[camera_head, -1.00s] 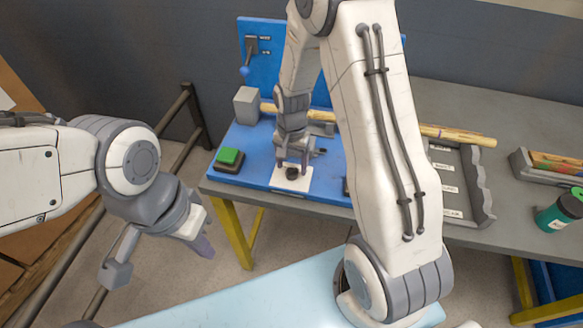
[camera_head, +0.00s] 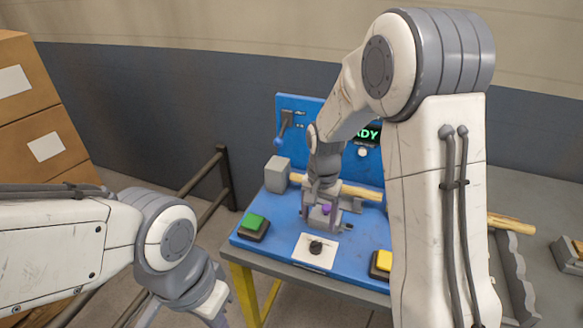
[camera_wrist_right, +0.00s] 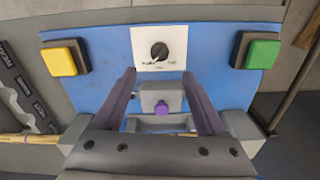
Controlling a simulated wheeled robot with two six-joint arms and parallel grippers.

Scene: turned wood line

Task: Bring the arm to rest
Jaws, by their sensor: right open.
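My right gripper (camera_head: 325,215) is open and empty. It hangs over the blue machine bed (camera_head: 270,250), behind the black knob on its white plate (camera_head: 303,250). In the right wrist view my right gripper (camera_wrist_right: 159,78) has its two fingers well apart, with a grey block (camera_wrist_right: 176,100) bearing a purple knob (camera_wrist_right: 161,109) showing between them. The black knob (camera_wrist_right: 159,51) shows beyond the fingertips, apart from them.
A green button (camera_head: 255,223) is at the bed's left and a yellow button (camera_head: 384,261) at its right. A wooden rod (camera_head: 362,192) lies behind my right gripper, below a display (camera_head: 367,134) partly reading "DY". Cardboard boxes (camera_head: 45,110) and a rail (camera_head: 225,175) stand left.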

